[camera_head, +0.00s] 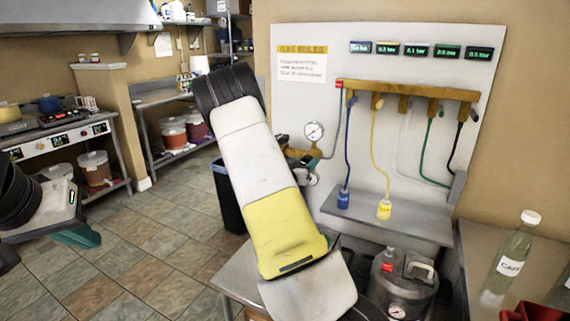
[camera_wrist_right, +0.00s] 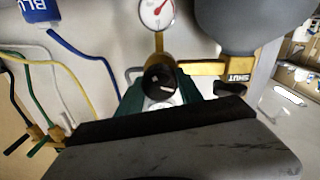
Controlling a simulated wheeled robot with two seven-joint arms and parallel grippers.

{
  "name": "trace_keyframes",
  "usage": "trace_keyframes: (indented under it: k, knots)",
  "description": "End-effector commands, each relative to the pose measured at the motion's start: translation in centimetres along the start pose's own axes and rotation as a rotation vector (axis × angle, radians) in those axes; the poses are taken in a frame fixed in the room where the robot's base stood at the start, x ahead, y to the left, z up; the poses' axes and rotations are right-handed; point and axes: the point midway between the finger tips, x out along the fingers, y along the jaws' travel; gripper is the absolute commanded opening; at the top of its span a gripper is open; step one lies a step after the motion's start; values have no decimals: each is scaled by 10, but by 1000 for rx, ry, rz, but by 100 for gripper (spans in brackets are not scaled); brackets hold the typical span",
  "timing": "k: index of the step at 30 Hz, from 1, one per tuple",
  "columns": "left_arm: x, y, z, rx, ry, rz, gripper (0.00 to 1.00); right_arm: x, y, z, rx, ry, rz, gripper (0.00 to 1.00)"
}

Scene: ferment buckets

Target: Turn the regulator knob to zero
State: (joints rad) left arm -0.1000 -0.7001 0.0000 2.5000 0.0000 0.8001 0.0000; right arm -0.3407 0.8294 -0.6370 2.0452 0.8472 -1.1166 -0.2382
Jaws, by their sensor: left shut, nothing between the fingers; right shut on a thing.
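The regulator shows in the right wrist view with a round white gauge (camera_wrist_right: 157,12) with a red needle and a dark round knob (camera_wrist_right: 160,80) at the end of its brass body. My right gripper (camera_wrist_right: 164,90) is shut on the knob, with dark green fingers on either side of it. In the head view the gauge (camera_head: 314,131) is on the wall panel; my right arm hides most of the regulator and the knob. My left gripper (camera_head: 77,236) is shut and empty at the left, far from the regulator.
The wall panel (camera_head: 290,105) carries a brass manifold (camera_head: 408,89) with coloured hoses. A steel keg (camera_head: 400,285) stands below. A brass part marked SHUT (camera_wrist_right: 238,77) is beside the knob. A bottle (camera_head: 512,255) stands on the right counter. The tiled floor at left is clear.

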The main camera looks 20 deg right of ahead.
Motion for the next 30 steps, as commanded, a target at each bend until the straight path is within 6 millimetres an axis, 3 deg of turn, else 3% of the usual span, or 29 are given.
trace_keyframes:
  k: [14,30]
  knots:
    - [0,0,0,0,0,0,0,-1,-1,0,-126,4,0,3]
    - [0,0,0,0,0,0,0,-1,-2,1,-615,19,2,3]
